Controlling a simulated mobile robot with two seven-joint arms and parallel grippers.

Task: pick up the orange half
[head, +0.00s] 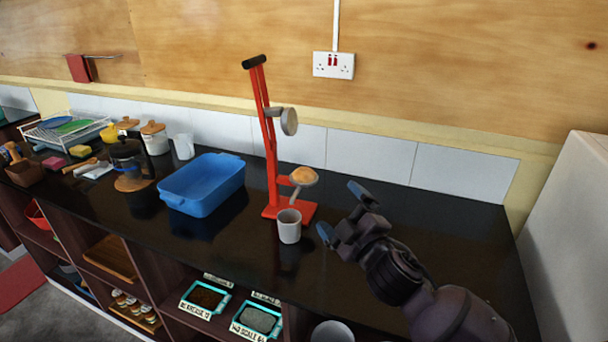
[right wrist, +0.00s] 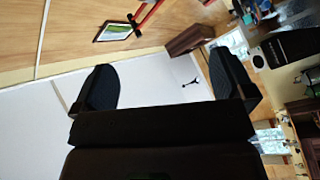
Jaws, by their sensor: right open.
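The orange half (head: 303,175) sits in the small grey cup of a red upright juicer press (head: 270,140). My right gripper (head: 341,211) is in front of the press and to its right, apart from the orange half, with its two blue-tipped fingers spread and nothing between them. In the right wrist view my right gripper (right wrist: 165,85) also shows open and empty, facing a pale panel; the orange half is not in that view. My left gripper is not in view.
A blue tub (head: 202,187) stands left of the press on the black worktop (head: 440,222). The worktop right of the press is clear up to a tall white unit (head: 570,225). Shelves lie below.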

